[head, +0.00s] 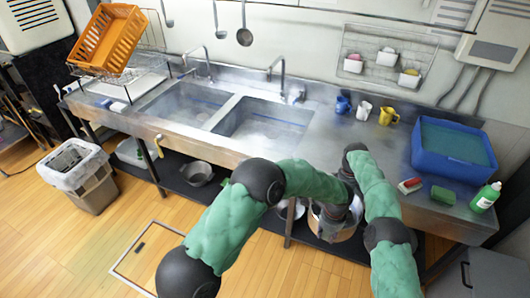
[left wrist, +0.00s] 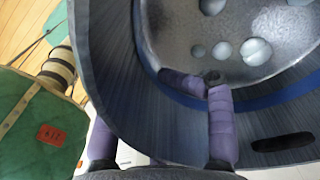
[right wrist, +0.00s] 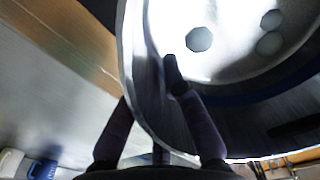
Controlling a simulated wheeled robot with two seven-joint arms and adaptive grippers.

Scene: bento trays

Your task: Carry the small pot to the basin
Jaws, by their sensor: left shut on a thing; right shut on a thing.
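The small pot (head: 343,235) is a round metal pot, partly hidden by my arms in the head view, in front of the counter's edge. Its grey wall and blue band fill much of the left wrist view (left wrist: 130,85), with several pale round shapes inside. My left gripper (left wrist: 190,82) is shut on its rim. My right gripper (right wrist: 148,88) is shut on the rim too, one finger inside and one outside. A blue basin (head: 437,170) stands on the counter at right; sink basins (head: 262,125) are set in its middle. The grippers are mostly hidden in the head view.
Cups (head: 364,110), a red-and-white sponge (head: 410,185), a green sponge (head: 444,195) and a green bottle (head: 485,198) stand on the counter. A metal bowl (head: 197,173) sits on the lower shelf. A bin (head: 85,180) stands at left. The counter left of the blue basin has bare room.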

